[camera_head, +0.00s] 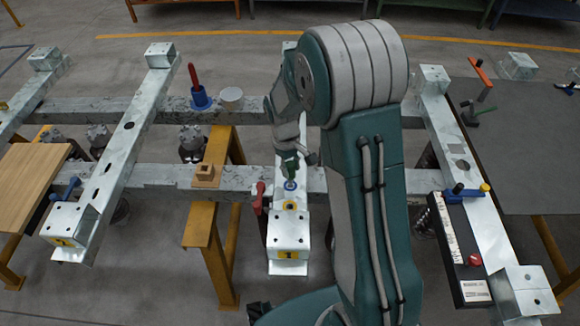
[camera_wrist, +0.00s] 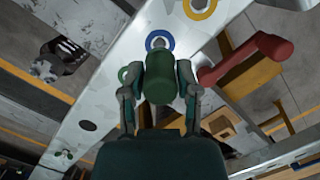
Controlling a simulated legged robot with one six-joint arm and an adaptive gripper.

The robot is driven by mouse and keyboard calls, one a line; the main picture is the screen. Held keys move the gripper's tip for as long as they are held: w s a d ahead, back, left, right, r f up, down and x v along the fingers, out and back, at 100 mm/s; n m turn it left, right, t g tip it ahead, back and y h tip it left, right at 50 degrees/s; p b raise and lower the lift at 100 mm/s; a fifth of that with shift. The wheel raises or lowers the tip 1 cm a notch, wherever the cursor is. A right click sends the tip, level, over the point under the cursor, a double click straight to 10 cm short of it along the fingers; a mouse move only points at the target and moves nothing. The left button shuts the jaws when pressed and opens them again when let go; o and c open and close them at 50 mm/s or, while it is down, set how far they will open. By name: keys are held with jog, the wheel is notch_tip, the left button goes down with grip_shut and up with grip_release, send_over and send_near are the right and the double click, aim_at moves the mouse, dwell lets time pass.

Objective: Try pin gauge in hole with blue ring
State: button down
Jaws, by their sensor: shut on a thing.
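My gripper (camera_wrist: 160,85) is shut on the green handle of the pin gauge (camera_wrist: 160,78); the handle also shows in the head view (camera_head: 290,167). The gauge's grey pin points at the blue ring (camera_wrist: 160,40) on the galvanised beam, and its end overlaps the ring in the wrist view. In the head view the blue ring (camera_head: 290,185) lies just below the handle. I cannot tell whether the tip is inside the hole or just above it. A yellow ring (camera_wrist: 200,7) and a green ring (camera_wrist: 125,74) lie on the same beam, either side of the blue one.
A red-handled clamp (camera_head: 260,197) stands close beside the beam; its handle (camera_wrist: 250,56) reaches near my gripper. A dark tray (camera_head: 455,250) is right.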

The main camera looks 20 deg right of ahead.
jog(key=shift+f, duration=1.05)
dwell(0.9)
jog(key=shift+r, duration=3.8)
